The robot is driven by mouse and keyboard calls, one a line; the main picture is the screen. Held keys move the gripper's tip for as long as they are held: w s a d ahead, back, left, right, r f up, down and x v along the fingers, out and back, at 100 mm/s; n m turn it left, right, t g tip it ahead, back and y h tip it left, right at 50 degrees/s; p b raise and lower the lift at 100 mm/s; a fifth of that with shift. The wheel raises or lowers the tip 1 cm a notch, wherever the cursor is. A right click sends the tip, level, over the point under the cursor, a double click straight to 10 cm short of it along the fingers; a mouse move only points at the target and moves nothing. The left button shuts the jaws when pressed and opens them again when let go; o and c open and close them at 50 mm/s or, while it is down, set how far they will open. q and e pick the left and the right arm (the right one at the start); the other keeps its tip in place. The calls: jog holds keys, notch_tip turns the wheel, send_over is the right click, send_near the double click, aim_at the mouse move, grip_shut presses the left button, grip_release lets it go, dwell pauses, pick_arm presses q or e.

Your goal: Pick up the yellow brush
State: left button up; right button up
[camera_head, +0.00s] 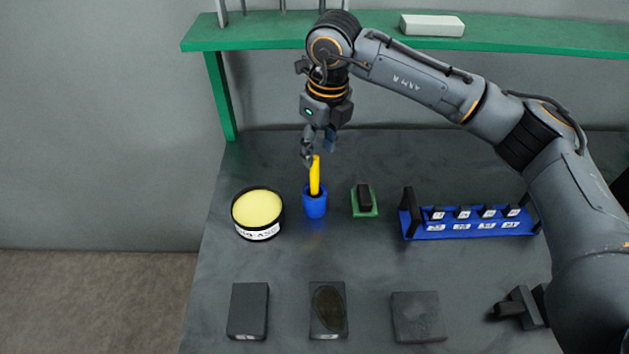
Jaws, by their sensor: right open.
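The yellow brush (315,178) stands upright in a small blue cup (315,205) near the middle of the bench. Its top end reaches up to the fingers of my right gripper (319,153). My right gripper points down just above the brush and is open. I cannot tell whether the fingers touch the brush or are around its tip. My left gripper is not in view.
A round tin with yellow content (257,212) stands left of the cup. A green block with a black top (364,201) and a blue labelled rack (470,226) stand to the right. Dark blocks (248,311) line the front. A green shelf (540,38) runs behind.

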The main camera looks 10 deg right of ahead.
aim_at(315, 157)
jog(key=shift+w+f, duration=0.1)
jog(key=shift+f, duration=0.2)
jog(key=shift+w+a+f+p, duration=0.15)
jog(key=shift+w+f+p, duration=0.05)
jog(key=shift+f+p, duration=0.55)
jog(key=f, duration=0.2)
jog(key=f+p, duration=0.1)
jog(key=shift+w+a+f, duration=0.15)
jog(key=shift+w, duration=0.15)
jog(key=shift+f, duration=0.15)
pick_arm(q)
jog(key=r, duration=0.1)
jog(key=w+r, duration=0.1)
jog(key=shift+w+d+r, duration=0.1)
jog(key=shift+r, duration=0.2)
pick_arm(e)
grip_shut()
